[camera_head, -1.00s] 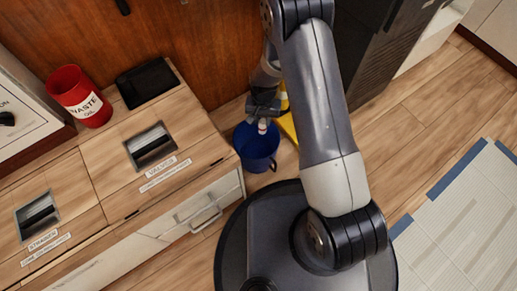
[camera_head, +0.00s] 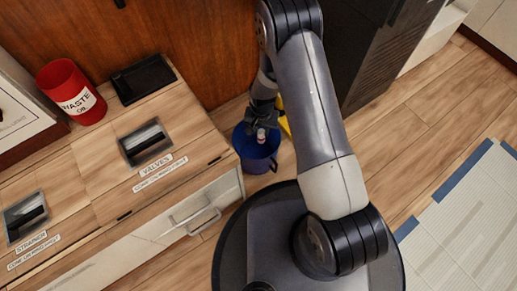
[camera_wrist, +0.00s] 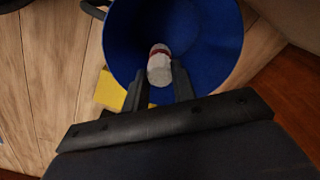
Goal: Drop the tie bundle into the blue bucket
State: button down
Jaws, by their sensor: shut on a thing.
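The blue bucket (camera_head: 257,160) stands on the wooden floor beside the drawer cabinet, in front of my base. My gripper (camera_head: 260,127) is over the bucket's mouth. It is shut on the tie bundle (camera_head: 261,136), a small pale piece with a red band. In the wrist view, the tie bundle (camera_wrist: 159,66) sits between the fingertips of my gripper (camera_wrist: 160,82), with the inside of the blue bucket (camera_wrist: 204,38) behind it. I cannot tell how far below the rim it hangs.
A yellow object (camera_head: 285,122) lies on the floor beside the bucket. The cabinet (camera_head: 205,192) with labelled slots is on the left, with a red waste oil can (camera_head: 72,92) and a black tray (camera_head: 144,79) on top. A dark unit (camera_head: 378,50) stands behind my arm.

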jog(key=c, duration=1.1)
grip_release()
notch_tip(320, 180, up, 11)
jog(key=p, duration=0.4)
jog(key=shift+f, duration=0.1)
jog(key=shift+f, duration=0.1)
notch_tip(320, 180, down, 10)
jog(key=b, duration=0.4)
jog(key=shift+f, duration=0.15)
jog(key=shift+r+p, duration=1.75)
jog(key=shift+r, duration=0.95)
jog(key=shift+f, duration=0.15)
